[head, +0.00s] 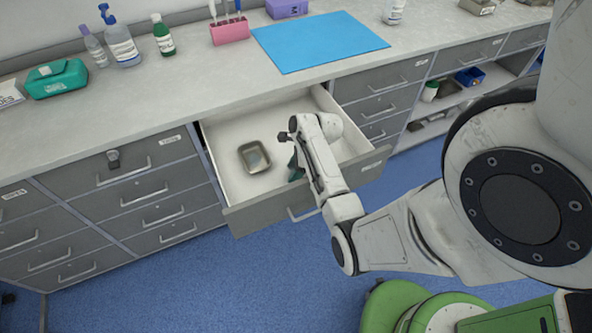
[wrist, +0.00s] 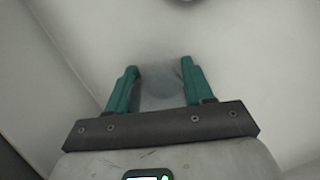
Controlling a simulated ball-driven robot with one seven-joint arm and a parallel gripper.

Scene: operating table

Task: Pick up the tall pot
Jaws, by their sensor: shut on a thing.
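My gripper (wrist: 159,68) has its two teal fingers closed on the sides of a dim, greyish, see-through round thing, which I take to be the tall pot (wrist: 160,88). The blur leaves its height and rim unclear. In the head view my gripper (head: 295,168) points down into the open drawer, right of a small metal dish. My arm hides the held pot there. I cannot tell whether the pot touches the drawer floor.
The open drawer (head: 225,158) has pale walls around my gripper. The metal dish (head: 254,157) lies on its floor to the left. The counter above holds bottles (head: 122,45), a pink holder (head: 229,30) and a blue mat (head: 318,42).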

